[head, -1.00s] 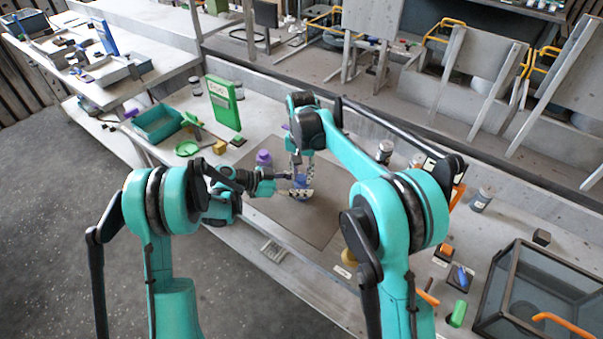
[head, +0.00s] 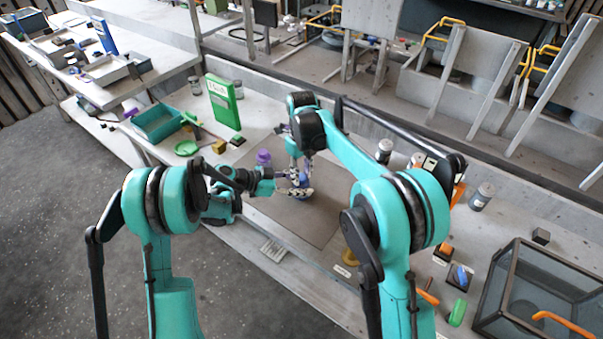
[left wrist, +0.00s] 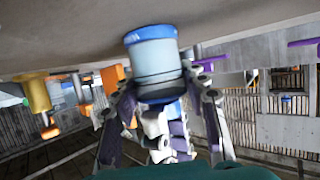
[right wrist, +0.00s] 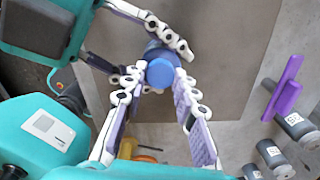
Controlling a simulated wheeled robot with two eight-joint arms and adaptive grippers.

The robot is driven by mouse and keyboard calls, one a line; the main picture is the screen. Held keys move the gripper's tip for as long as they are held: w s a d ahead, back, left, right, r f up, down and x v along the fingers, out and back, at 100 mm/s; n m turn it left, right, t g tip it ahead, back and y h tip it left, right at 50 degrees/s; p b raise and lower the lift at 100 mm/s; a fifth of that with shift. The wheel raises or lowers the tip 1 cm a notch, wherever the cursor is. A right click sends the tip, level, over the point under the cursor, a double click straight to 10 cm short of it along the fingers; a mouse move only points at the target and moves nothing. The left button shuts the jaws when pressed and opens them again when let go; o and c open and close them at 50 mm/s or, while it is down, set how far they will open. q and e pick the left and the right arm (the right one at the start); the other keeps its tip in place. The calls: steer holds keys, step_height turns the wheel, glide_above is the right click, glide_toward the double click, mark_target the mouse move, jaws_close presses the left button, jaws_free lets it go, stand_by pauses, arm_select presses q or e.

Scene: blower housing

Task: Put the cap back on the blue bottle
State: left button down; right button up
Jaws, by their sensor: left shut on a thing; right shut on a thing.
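The blue bottle (left wrist: 155,68) shows in the left wrist view with a pale grey body and a blue band at its end near the mat. My left gripper (head: 282,182) is shut on the bottle from the side, low over the brown mat. The blue cap (right wrist: 161,73) shows from above in the right wrist view, in line with the bottle body (right wrist: 154,50) behind it. My right gripper (right wrist: 160,88) is shut on the cap, one finger on each side. Fingers hide the seam, so I cannot tell whether cap and bottle touch.
The brown mat (head: 270,205) is mostly clear. A purple object (head: 263,157) stands beside my left gripper. A green box (head: 224,101) and teal tray (head: 158,122) stand left. Grey jars (head: 482,196) and a glass-walled case (head: 500,310) are at right.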

steer(key=o, duration=0.8)
steer(key=shift+r, duration=0.1)
steer(key=shift+r, duration=2.15)
steer(key=shift+c, duration=0.4)
